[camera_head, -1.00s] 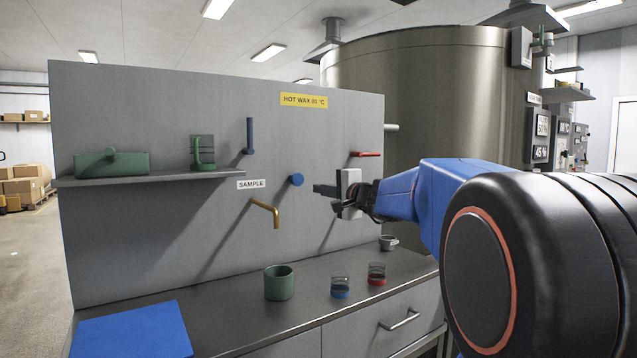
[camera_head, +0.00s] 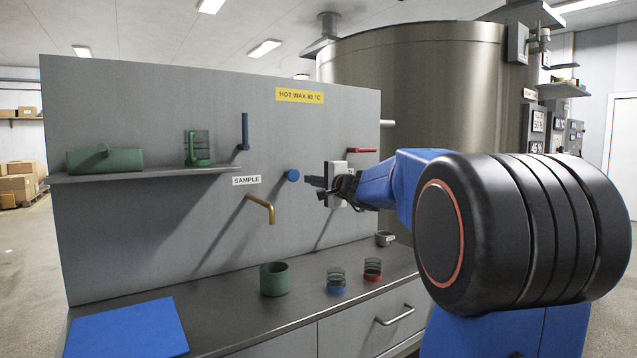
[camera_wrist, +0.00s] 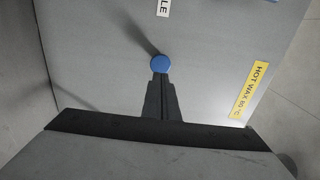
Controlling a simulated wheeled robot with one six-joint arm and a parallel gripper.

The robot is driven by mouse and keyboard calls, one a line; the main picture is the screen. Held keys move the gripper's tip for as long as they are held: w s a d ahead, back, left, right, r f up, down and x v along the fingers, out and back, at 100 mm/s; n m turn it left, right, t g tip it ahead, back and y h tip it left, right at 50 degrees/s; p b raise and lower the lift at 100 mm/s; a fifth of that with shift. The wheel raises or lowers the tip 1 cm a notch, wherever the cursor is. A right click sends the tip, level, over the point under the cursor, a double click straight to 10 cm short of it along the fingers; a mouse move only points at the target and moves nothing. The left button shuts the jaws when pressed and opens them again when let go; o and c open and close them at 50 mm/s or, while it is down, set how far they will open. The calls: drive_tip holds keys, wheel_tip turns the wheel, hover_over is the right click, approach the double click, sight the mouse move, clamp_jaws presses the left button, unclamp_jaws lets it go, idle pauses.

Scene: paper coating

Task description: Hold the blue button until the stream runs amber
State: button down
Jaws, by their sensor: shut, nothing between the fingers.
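The blue button (camera_head: 292,176) is a round knob on the grey panel, right of the SAMPLE label. It also shows in the wrist view (camera_wrist: 161,63), just beyond my fingertips. My gripper (camera_head: 310,182) is shut and empty, pointing at the button from its right. In the head view a small gap seems to remain between the tips and the button; in the wrist view the tips (camera_wrist: 160,76) overlap its lower edge, so contact is unclear. The brass spout (camera_head: 262,205) sticks out below the SAMPLE label. No stream shows from it.
A green cup (camera_head: 274,279) stands on the counter near the spout. Blue-based (camera_head: 336,288) and red-based (camera_head: 372,275) glass jars stand to its right. A shelf (camera_head: 150,175) holds green items. A blue mat (camera_head: 125,330) lies front left. A red lever (camera_head: 363,150) is right of the button.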

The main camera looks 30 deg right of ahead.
sight(294, 175)
drive_tip(key=w, duration=0.7)
drive_tip(key=shift+w+a, duration=0.1)
drive_tip(key=shift+w, duration=0.2)
drive_tip(key=shift+w, duration=0.85)
drive_tip(key=shift+r, duration=0.1)
idle(1.1)
